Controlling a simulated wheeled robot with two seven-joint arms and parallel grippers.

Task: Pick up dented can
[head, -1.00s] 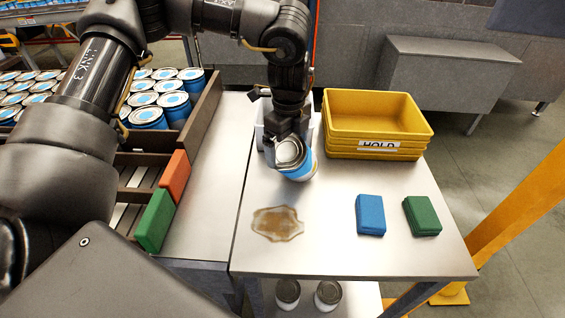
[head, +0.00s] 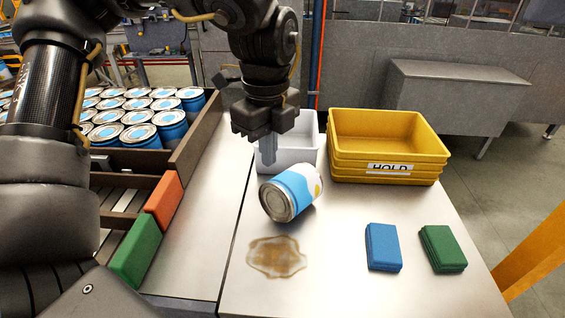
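The can (head: 291,192), blue and white with a yellow patch, lies tipped on the metal table with its round metal end facing me and to the left. I cannot make out a dent. My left gripper (head: 268,150) points down just above and behind the can, with a visible gap from it. One pale finger shows; the other is hidden, so its opening is unclear. My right gripper is out of view.
A brown spill (head: 276,257) lies in front of the can. A white bin (head: 297,154) and stacked yellow HOLD bins (head: 388,150) stand behind. A blue block (head: 382,247) and a green block (head: 442,249) lie right. Upright cans (head: 140,134) fill the left tray.

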